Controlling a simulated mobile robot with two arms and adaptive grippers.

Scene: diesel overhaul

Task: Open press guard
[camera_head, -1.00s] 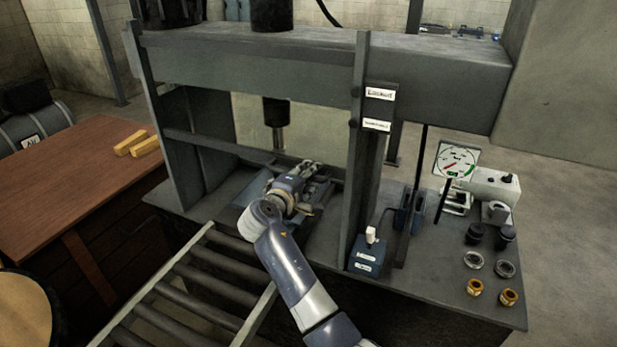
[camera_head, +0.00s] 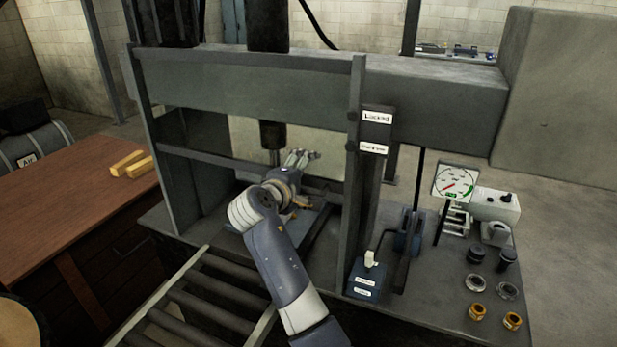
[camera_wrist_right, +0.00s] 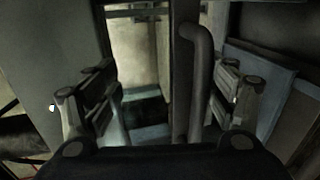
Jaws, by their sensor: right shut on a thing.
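The press (camera_head: 250,85) has a grey crossbeam, side posts and a thin horizontal bar (camera_head: 200,156) across its front opening, which looks like part of the guard. My right gripper (camera_head: 302,158) is at this opening, below the crossbeam. In the right wrist view, a bent grey tube like a guard handle (camera_wrist_right: 197,85) stands between the fingers of the right gripper (camera_wrist_right: 165,100). The gripper is shut on it, though the contact is hard to see. A label (camera_head: 376,117) reading "Locked" is on the right post. My left gripper is out of view.
A roller conveyor (camera_head: 215,305) lies in front of the press. A blue control box (camera_head: 365,278), a gauge (camera_head: 457,182) and several rings and nuts stand at the right. A wooden table (camera_head: 85,210) with yellow blocks (camera_head: 130,163) is at the left.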

